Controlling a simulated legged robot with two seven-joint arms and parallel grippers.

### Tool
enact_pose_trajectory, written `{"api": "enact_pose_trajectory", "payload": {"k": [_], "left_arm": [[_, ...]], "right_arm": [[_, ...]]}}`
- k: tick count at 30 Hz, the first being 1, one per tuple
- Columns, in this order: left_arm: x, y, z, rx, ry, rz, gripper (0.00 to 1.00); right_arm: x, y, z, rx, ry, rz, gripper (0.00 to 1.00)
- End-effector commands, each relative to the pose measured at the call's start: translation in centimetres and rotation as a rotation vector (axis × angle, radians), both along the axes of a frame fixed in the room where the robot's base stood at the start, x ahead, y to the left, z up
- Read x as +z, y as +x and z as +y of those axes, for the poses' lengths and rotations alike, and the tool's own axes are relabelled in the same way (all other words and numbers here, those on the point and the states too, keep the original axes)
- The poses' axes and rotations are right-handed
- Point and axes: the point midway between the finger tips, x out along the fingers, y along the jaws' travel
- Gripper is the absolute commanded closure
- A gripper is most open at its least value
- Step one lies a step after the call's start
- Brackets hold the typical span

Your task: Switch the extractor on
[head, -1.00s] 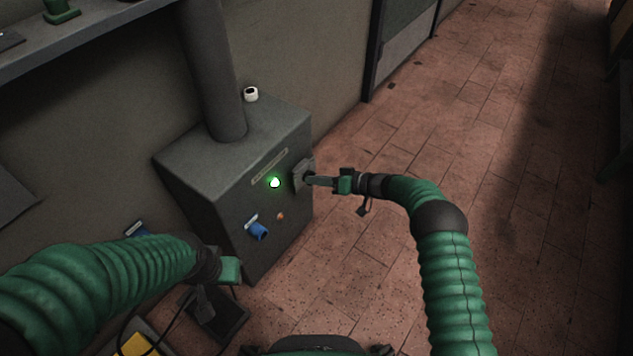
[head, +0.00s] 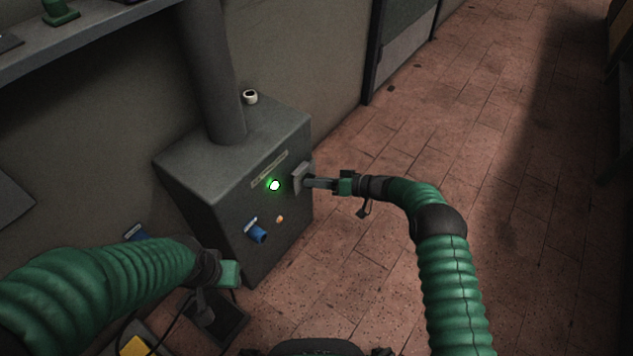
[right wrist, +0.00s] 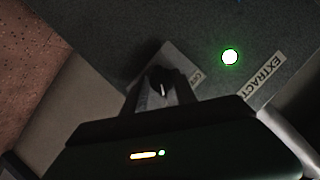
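The extractor is a dark grey box (head: 195,180) with a thick pipe on top, against the wall in the head view. A green lamp (head: 274,186) glows on its front; it also shows in the right wrist view (right wrist: 230,57), beside an "EXTRACT" label (right wrist: 264,77). My right gripper (head: 305,183) is at a pale switch plate (head: 297,180) right of the lamp. In the right wrist view its two fingers (right wrist: 160,90) stand apart on either side of a dark knob (right wrist: 159,78); whether they touch it is unclear. My left gripper (head: 230,274) is low at the left, its fingers hidden.
A blue knob (head: 257,233) and a small orange button (head: 280,219) are lower on the box front. A white cup-like thing (head: 250,97) is behind the box top. A dark pedal-like plate (head: 226,319) lies on the floor.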

Motion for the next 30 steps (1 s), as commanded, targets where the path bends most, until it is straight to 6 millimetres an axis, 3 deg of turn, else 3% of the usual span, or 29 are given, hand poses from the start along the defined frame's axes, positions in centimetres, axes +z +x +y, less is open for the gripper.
{"api": "enact_pose_trajectory", "payload": {"k": [5,15,21,30], "left_arm": [[1.1,0.0,0.0,0.0,0.0,0.0,0.64],[6.1,0.0,0.0,0.0,0.0,0.0,0.64],[7.7,0.0,0.0,0.0,0.0,0.0,0.64],[7.9,0.0,0.0,0.0,0.0,0.0,0.64]], "right_arm": [[0.8,-0.5,-1.2,-0.001,-0.001,0.002,0.66],[3.9,-3.8,-9.5,-0.003,-0.001,0.003,0.66],[5.0,-5.5,-13.5,-0.002,-0.001,0.001,0.66],[5.1,-6.1,-14.9,0.0,0.0,0.001,0.66]]}}
